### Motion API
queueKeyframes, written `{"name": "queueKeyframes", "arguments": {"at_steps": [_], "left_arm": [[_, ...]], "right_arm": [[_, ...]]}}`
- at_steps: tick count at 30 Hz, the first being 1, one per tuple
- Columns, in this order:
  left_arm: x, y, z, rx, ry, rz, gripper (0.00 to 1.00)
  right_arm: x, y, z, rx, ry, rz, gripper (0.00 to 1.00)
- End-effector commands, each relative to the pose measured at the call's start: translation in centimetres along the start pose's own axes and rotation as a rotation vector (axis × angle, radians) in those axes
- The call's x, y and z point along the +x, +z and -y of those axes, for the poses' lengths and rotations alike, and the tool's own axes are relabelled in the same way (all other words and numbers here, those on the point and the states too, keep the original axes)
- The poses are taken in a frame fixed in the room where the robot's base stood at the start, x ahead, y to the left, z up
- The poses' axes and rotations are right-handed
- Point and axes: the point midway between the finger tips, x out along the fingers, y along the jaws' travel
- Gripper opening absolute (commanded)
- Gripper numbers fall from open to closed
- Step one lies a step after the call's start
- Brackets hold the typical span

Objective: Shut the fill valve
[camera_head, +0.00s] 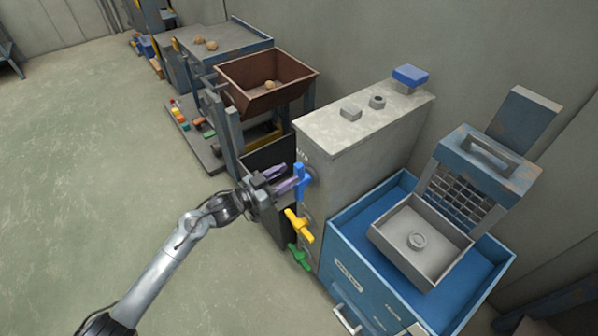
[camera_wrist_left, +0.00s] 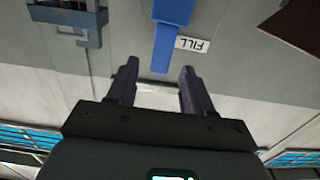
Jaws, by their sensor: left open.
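The fill valve has a blue handle (camera_head: 302,180) on the side of the grey cabinet (camera_head: 333,205), the topmost of three coloured handles. In the left wrist view the blue handle (camera_wrist_left: 166,42) stands beside an upside-down FILL label (camera_wrist_left: 193,45). My left gripper (camera_head: 284,178) is open just in front of the blue handle. In the left wrist view the handle's end shows between the two fingertips (camera_wrist_left: 160,70); I cannot tell whether they touch it. My right gripper is not in view.
A yellow handle (camera_head: 298,226) and a green handle (camera_head: 300,256) sit below the blue one. A blue bin (camera_head: 362,292) with a grey tray (camera_head: 400,262) stands at right. A brown hopper (camera_head: 240,78) stands behind. The floor at left is clear.

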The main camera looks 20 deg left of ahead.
Motion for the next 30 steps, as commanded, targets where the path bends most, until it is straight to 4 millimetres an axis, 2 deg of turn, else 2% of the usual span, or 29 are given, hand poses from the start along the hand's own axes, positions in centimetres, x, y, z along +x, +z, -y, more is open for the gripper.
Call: {"name": "queueKeyframes", "arguments": {"at_steps": [3, 10, 15, 23, 24, 30], "left_arm": [[2.0, 0.2, 0.0, -0.001, 0.0, -0.002, 0.51], [4.5, 0.2, 0.0, -0.001, -0.001, -0.001, 0.51], [5.3, 0.1, 0.0, 0.0, -0.001, 0.001, 0.51], [5.4, 0.0, 0.0, 0.0, -0.001, 0.001, 0.51], [5.3, 0.0, 0.0, 0.0, -0.001, 0.001, 0.5], [5.3, 0.0, 0.0, 0.0, -0.001, 0.001, 0.19]], "right_arm": [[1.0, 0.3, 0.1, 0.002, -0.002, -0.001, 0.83], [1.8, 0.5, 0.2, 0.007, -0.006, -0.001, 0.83], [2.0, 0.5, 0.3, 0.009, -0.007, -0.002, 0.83], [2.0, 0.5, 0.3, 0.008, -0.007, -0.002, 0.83], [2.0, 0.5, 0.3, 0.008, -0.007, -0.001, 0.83], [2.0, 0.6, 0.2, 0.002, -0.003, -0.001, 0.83]]}}
